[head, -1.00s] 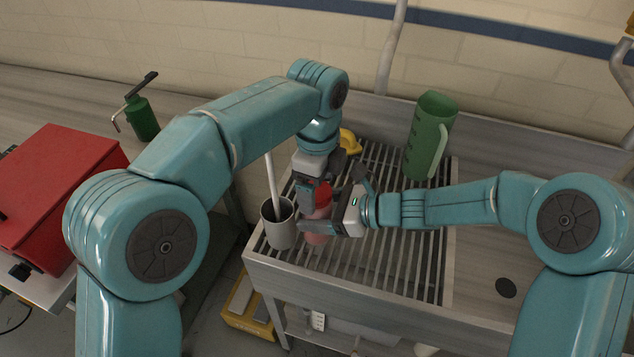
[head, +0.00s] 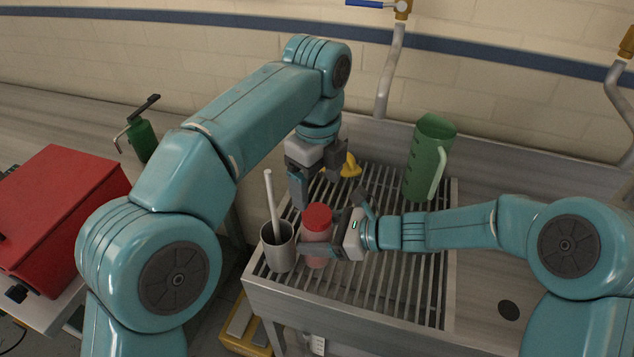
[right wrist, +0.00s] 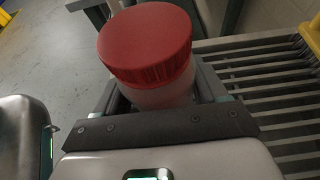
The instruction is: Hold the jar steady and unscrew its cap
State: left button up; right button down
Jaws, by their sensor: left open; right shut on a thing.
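The jar has a pale pink, translucent body (head: 317,236) and a red ribbed cap (head: 317,215). It stands upright on the slatted rack. The cap sits on the jar's top; how tightly cannot be told. My right gripper (head: 322,245) is shut around the jar's body from the right, below the cap. In the right wrist view the cap (right wrist: 147,45) rises above the gripper, with part of the body (right wrist: 160,95) under it. My left gripper (head: 304,188) points down, open and empty, above and slightly left of the cap, apart from it.
A grey cup (head: 279,248) with a white rod stands close left of the jar. A green jug (head: 428,160) stands at the back right, and a yellow object (head: 350,166) lies behind my left gripper. The slatted rack (head: 400,265) is clear toward the front right.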

aim_at(317, 213)
pick_arm(q)
notch_tip(317, 213, down, 7)
dwell(0.3)
jog(key=c, duration=1.1)
jog(key=shift+n, duration=1.8)
jog(key=o, duration=1.2)
jog(key=shift+c, duration=0.2)
